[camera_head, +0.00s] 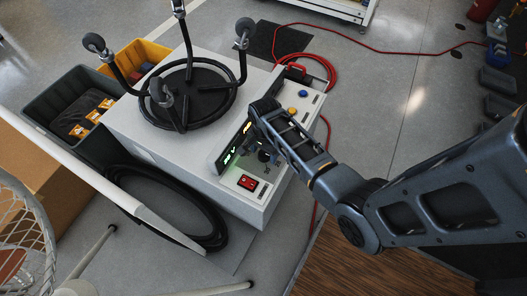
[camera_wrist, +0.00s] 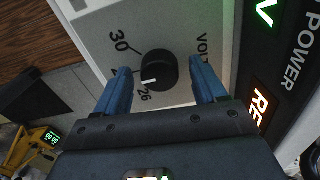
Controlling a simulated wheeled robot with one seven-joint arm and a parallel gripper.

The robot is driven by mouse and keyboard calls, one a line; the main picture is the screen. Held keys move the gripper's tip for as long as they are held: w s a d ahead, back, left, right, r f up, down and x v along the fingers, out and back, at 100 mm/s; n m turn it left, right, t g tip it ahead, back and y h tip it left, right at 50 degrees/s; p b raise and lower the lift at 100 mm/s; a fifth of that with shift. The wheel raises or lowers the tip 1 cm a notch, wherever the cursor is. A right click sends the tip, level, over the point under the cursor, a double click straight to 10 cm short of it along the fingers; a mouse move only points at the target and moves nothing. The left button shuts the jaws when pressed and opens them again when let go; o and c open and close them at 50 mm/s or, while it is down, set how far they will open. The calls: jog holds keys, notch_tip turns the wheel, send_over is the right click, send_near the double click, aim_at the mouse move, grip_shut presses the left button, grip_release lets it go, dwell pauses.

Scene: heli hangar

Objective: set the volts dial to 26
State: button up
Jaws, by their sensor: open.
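The volts dial (camera_wrist: 158,68) is a round black knob with a white pointer mark on a pale panel in the wrist view. Its mark sits at the lower left of the knob, close to the printed 26 (camera_wrist: 146,96); I cannot tell whether it lines up exactly. A printed 30 (camera_wrist: 119,40) is at upper left, and another number is partly hidden by the left finger. My gripper (camera_wrist: 163,65) is open, with its blue fingers on either side of the knob, seemingly apart from it.
The dial is on a white power cart (camera_head: 150,140) with a lit display (camera_head: 231,157) and a red switch (camera_head: 247,182).

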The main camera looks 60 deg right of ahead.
jog(key=shift+c, duration=0.3)
jog(key=c, duration=1)
jog(key=shift+r+n+p, duration=0.15)
jog(key=shift+n+p, duration=0.15)
jog(key=shift+n, duration=0.1)
jog(key=n+p, duration=0.2)
jog(key=n, duration=0.1)
jog(key=shift+n, duration=0.4)
jog(key=n+p, duration=0.1)
jog(key=n, duration=0.4)
jog(key=shift+w+p, duration=0.1)
jog(key=shift+p, duration=0.25)
jog(key=shift+n, duration=0.3)
jog(key=o, duration=1.1)
jog(key=shift+c, duration=0.2)
